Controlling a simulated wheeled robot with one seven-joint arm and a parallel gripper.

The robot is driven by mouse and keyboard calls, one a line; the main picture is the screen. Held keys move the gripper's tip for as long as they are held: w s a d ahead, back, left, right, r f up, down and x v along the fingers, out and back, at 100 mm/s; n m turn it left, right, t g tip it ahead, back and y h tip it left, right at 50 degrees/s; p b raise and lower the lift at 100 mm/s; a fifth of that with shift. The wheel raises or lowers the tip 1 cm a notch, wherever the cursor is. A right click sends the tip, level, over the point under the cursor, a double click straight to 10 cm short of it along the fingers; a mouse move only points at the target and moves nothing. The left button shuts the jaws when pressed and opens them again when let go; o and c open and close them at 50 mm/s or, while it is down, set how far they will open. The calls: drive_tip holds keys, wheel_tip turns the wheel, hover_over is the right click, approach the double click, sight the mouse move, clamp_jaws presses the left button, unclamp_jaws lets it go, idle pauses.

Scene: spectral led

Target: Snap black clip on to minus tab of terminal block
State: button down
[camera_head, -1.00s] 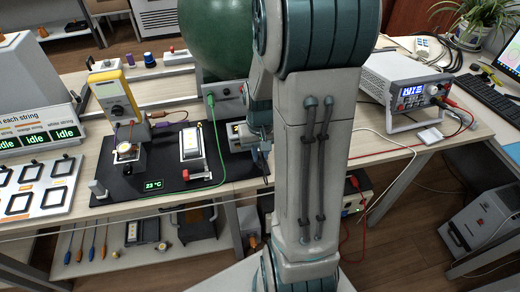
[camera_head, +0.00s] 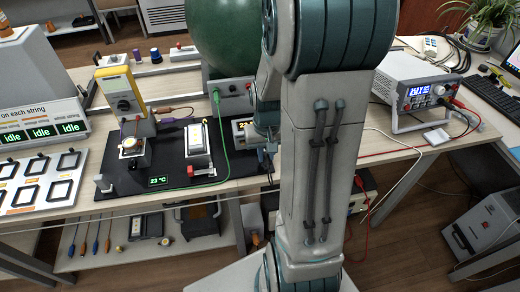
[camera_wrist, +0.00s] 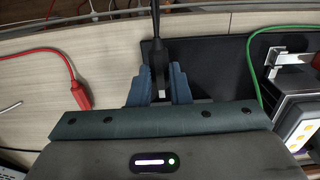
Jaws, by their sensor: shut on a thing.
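In the wrist view my gripper (camera_wrist: 158,88) is shut on the black clip (camera_wrist: 157,60), which sits between the two blue-grey fingers. A dark lead runs from the clip to the top of the view. The clip is over the table near the left edge of the black mat (camera_wrist: 205,60). In the head view my gripper (camera_head: 267,150) is small and partly covered by my arm, and I cannot make out the clip there. I cannot clearly identify the terminal block or its minus tab in either view.
A red clip (camera_wrist: 80,95) on a red lead lies left of my gripper in the wrist view. A green wire (camera_wrist: 252,70) and a metal clamp (camera_wrist: 285,60) beside an LED board (camera_wrist: 302,132) are to the right. The bench power supply (camera_head: 415,90) stands at the right.

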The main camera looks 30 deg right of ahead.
drive_tip(key=c, duration=2.1)
unclamp_jaws()
clamp_jaws()
drive_tip(key=shift+w+a, duration=0.25)
drive_tip(key=shift+a, duration=0.65)
drive_tip(key=shift+w+a, duration=0.3)
drive_tip(key=shift+a, duration=0.6)
drive_tip(key=shift+w+a, duration=0.25)
drive_tip(key=shift+a, duration=0.65)
drive_tip(key=shift+o, duration=0.7)
unclamp_jaws()
clamp_jaws()
